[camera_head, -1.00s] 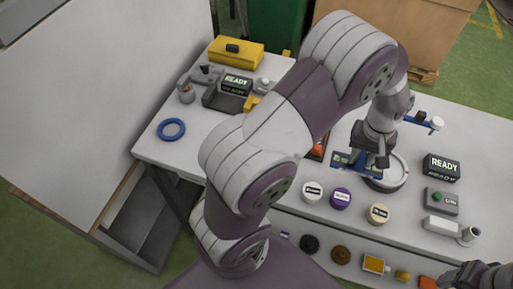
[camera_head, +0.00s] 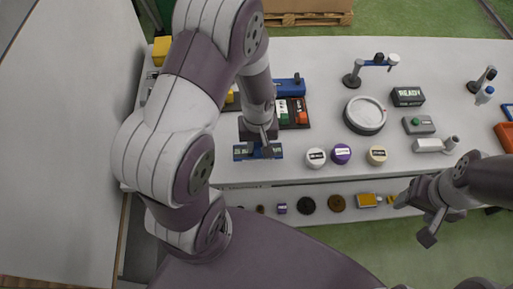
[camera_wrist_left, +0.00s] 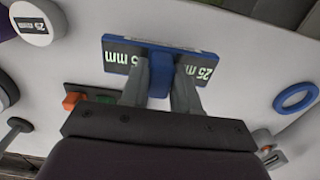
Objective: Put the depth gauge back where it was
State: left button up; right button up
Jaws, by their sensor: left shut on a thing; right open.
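The depth gauge appears to be the blue bar (camera_head: 246,153) with dark plates. In the left wrist view it (camera_wrist_left: 118,50) carries "25 mm" labels on both sides of a blue middle grip. My left gripper (camera_head: 263,149) is shut on that grip, and its fingers (camera_wrist_left: 161,84) hide part of it. The bar is near the table's front edge, left of the white round piece (camera_head: 316,158); I cannot tell its height above the table. My right gripper (camera_head: 430,219) is open and empty in front of the table, at the lower right.
A dark tray (camera_head: 282,124) with green and red pieces and a blue box (camera_head: 290,87) stand behind the gauge. A round turntable (camera_head: 365,114), purple (camera_head: 340,153) and cream (camera_head: 377,155) pieces stand rightward. A blue ring (camera_wrist_left: 296,97) lies on the table. The lower shelf holds several small parts.

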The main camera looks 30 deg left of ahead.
aim_at(258, 152)
pick_arm(q)
notch_tip(258, 152, down, 4)
jog(key=shift+w+d+f, duration=0.1)
jog(key=shift+d, duration=0.05)
jog(key=shift+f, duration=0.1)
jog(key=o, duration=0.9)
jog(key=shift+o, duration=0.2)
notch_tip(258, 152, up, 12)
jog(key=shift+f, duration=0.15)
jog(key=s+d+r+m+t, duration=0.1)
jog(key=s+d+r+m, duration=0.1)
jog(key=s+r+m, duration=0.2)
jog(key=m, duration=0.2)
jog(key=shift+s+d+r+m, duration=0.15)
jog(key=shift+s+r+m, duration=0.1)
jog(key=shift+s+m, duration=0.05)
jog(key=shift+w, duration=0.1)
